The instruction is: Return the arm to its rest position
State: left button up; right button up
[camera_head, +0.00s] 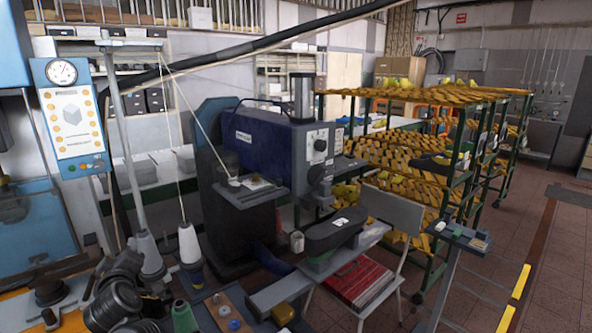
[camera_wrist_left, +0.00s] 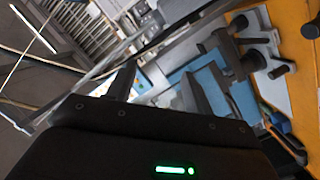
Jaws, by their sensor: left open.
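In the left wrist view, my left gripper (camera_wrist_left: 157,88) shows its dark body across the bottom and two fingers pointing up, spread apart. Nothing is held between them. Beyond the fingers the tilted view shows blue and grey machine parts and an orange surface (camera_wrist_left: 292,50). In the head view, dark rounded parts at the lower left may be my left arm, but I cannot tell surely; no gripper fingers show there. My right gripper is in neither view.
A blue-black press machine (camera_head: 262,140) stands in the middle. Racks of yellow-orange shoe lasts (camera_head: 400,150) stand behind it at the right. A chair (camera_head: 392,212) carries a dark shoe-shaped piece (camera_head: 335,230) nearby. Thread cones (camera_head: 189,243) stand at lower left.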

pick_arm(q)
jog(key=s+d+f+m+g+h, duration=0.25)
jog(key=s+d+f+m, duration=0.3)
jog(key=s+f, duration=0.35)
jog(key=s+d+f+m+g+h, duration=0.2)
jog(key=s+d+f+m+h, duration=0.3)
jog(key=s+f, duration=0.45)
jog(key=s+d+f+m+g, duration=0.3)
jog(key=s+f, duration=0.2)
jog(key=s, duration=0.5)
jog(key=s+d+f+m+g, duration=0.2)
jog(key=s+d+f+g, duration=0.25)
jog(key=s, duration=0.55)
notch_tip(320, 180, down, 34)
jog(key=s+f+b, duration=0.1)
jog(key=s+b, duration=0.2)
jog(key=b, duration=0.3)
jog(key=s+a+f+g+b, duration=0.1)
jog(key=s+a+f+b, duration=0.2)
jog(key=s+f, duration=1.2)
notch_tip(320, 180, down, 2)
jog(key=shift+a+f+m+g+b, duration=0.1)
jog(key=shift+a+m+g+b, duration=0.05)
jog(key=shift+m+g+b, duration=0.3)
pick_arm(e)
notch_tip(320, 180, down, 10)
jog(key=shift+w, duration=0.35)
